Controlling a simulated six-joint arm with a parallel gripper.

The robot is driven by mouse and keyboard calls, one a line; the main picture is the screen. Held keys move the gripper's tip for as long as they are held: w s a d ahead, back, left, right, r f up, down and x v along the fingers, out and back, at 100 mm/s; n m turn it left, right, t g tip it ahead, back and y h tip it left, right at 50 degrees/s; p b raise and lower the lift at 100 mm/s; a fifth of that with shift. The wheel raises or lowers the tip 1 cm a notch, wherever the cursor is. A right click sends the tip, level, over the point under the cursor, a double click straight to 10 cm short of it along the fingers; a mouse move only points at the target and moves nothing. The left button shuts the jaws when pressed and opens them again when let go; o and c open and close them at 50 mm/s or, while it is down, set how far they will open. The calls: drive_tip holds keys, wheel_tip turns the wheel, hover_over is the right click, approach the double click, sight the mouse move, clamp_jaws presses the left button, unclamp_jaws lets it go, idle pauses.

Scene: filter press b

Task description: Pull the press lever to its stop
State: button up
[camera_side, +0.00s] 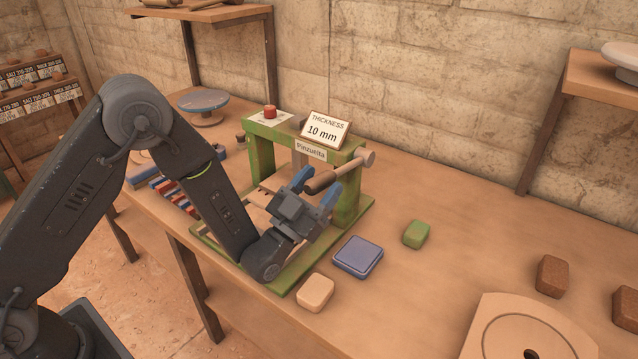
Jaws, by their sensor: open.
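The green press (350,196) stands on the bench at the middle of the view, with a "Pinzuelta" label and a "THICKNESS 10 mm" sign on top. Its lever (343,173) runs from a round pale hub at the upper right down to the left, ending in a dark brown grip (319,183). My gripper (316,188) is open in front of the press, with its two blue fingertips on either side of the grip. I cannot tell whether a finger touches it. My gripper and forearm hide part of the press base.
A blue-grey block (358,256), a cream block (315,292) and a green block (416,234) lie near the press. Brown blocks (552,276) and a pale board with a round recess (500,345) are at the right. A red knob (269,111) sits on the press top.

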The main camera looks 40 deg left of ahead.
drive_tip(key=r, duration=0.1)
drive_tip(key=s+r, duration=0.2)
drive_tip(key=r, duration=0.1)
drive_tip(key=shift+s+a, duration=0.15)
drive_tip(key=shift+s, duration=0.1)
drive_tip(key=shift+r, duration=0.75)
